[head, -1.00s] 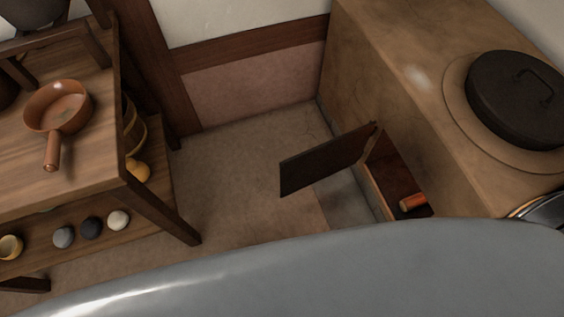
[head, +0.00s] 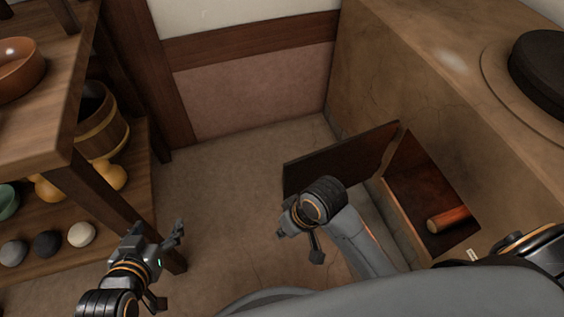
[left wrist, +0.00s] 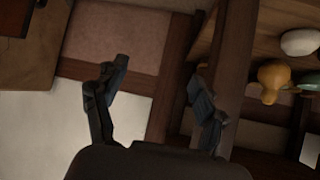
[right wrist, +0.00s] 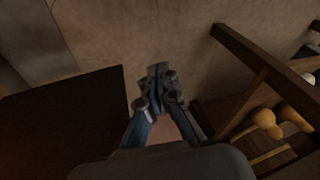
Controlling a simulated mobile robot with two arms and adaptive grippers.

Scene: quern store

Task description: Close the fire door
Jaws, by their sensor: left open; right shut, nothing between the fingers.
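The fire door (head: 335,160) is a dark panel standing open, swung out from the stove's fire opening (head: 415,180). Its hinge edge is at the opening's far end. My right gripper (head: 292,222) is shut and empty, low in front of the door's near face by its free end; whether it touches cannot be told. In the right wrist view its fingertips (right wrist: 158,76) are together, with the dark door panel (right wrist: 65,120) at the left. My left gripper (head: 160,238) is open and empty, away from the door by the shelf; its spread fingers show in the left wrist view (left wrist: 155,90).
The stove (head: 420,75) fills the right side, with a dark lid on top. A red-brown cylinder (head: 449,219) lies in the fire opening. The wooden shelf (head: 95,190) with pots, gourds and stones stands at left. Floor (head: 225,185) between is clear.

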